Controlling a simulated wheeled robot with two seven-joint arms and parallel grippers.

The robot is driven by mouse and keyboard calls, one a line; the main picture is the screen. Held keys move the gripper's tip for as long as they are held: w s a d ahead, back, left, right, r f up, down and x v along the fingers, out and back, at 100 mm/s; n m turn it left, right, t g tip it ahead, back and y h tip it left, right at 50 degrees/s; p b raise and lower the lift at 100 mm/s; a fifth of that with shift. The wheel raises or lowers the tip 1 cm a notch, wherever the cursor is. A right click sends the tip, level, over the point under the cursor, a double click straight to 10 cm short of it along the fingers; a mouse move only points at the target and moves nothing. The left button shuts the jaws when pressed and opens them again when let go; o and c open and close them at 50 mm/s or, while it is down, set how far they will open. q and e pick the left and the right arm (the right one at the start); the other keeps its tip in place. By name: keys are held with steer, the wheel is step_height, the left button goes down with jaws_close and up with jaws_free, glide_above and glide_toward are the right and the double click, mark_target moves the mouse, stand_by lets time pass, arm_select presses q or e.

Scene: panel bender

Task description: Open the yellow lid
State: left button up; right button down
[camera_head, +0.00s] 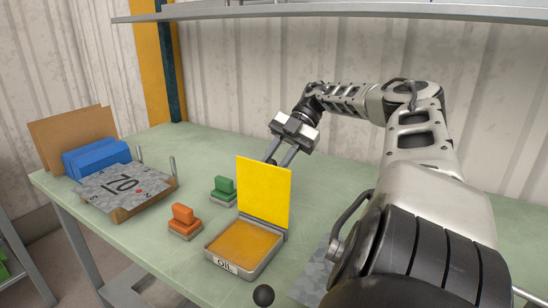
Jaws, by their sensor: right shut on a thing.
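The yellow lid (263,191) stands upright on the back edge of a shallow metal box, which is open. The box (258,262) holds an orange-yellow pad (242,246) and has a label on its front. My right gripper (280,159) reaches down from above and behind to the lid's top edge and is shut on the lid. The fingertips are partly hidden behind the lid. My left gripper is not in view.
An orange stamp (184,218) and a green stamp (223,188) stand left of the box. Further left are a grey plate (122,187) on a brown base, blue blocks (97,158) and brown boards (72,135). A black ball (263,295) is near the front. A shelf (340,10) hangs above.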

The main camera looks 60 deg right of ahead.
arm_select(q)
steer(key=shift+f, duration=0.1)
arm_select(e)
steer(key=shift+s+f, duration=0.25)
steer(key=shift+f, duration=0.45)
steer(key=c, duration=1.1)
jaws_free()
steer(key=shift+c, duration=0.2)
steer(key=shift+d+r, duration=0.1)
steer(key=shift+r, duration=0.15)
arm_select(q)
steer(key=b, duration=0.2)
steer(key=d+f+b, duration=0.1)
steer(key=b, duration=0.1)
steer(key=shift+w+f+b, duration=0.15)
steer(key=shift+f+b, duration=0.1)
steer(key=shift+b, duration=0.15)
arm_select(e)
steer(key=s+a+r, duration=0.3)
steer(key=a+r, duration=0.3)
steer(key=s+a+r, duration=0.3)
steer(key=a+r, duration=0.3)
steer(key=shift+s+a+r, duration=0.15)
steer(key=shift+s+r, duration=0.2)
